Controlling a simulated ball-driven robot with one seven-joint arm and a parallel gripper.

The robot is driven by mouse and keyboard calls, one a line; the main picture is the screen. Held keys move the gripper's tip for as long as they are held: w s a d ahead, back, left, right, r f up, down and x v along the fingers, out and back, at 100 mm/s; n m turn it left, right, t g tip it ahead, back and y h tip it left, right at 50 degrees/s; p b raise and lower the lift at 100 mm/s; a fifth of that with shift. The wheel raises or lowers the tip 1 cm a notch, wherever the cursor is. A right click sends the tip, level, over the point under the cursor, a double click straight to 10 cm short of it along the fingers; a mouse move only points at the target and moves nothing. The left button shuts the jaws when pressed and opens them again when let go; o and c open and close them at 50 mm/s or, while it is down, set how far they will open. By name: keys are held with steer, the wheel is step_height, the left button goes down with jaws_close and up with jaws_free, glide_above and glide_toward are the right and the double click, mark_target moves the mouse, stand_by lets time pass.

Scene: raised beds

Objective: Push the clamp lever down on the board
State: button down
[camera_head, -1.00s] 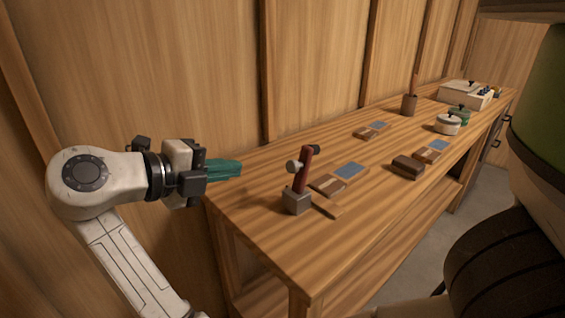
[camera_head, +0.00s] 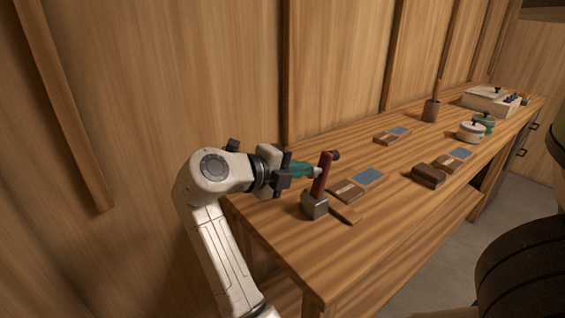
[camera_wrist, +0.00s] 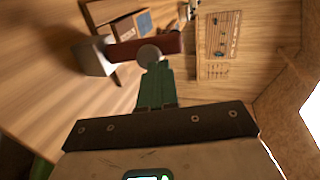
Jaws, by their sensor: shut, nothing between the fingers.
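The clamp lever (camera_head: 321,174) is a dark red bar standing nearly upright from a grey metal block (camera_head: 315,206) near the bench's near left end. My gripper (camera_head: 312,171), with green fingers, is shut and empty beside the lever, close to the knob. In the wrist view the red lever (camera_wrist: 122,49) lies across the picture, with the round knob (camera_wrist: 149,54) just beyond my green fingertips (camera_wrist: 155,68). I cannot tell whether they touch. A board (camera_head: 347,191) with a blue patch lies beside the block.
The wooden bench (camera_head: 345,262) runs away to the right along a plank wall. A brown block (camera_head: 428,175), a lidded white pot (camera_head: 471,131), a brown cup (camera_head: 431,110) and a white box (camera_head: 488,100) stand farther along. The bench's front strip is clear.

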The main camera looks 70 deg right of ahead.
steer(key=shift+s+d+f, duration=0.2)
steer(key=shift+s+d, duration=0.05)
steer(key=shift+d, duration=0.25)
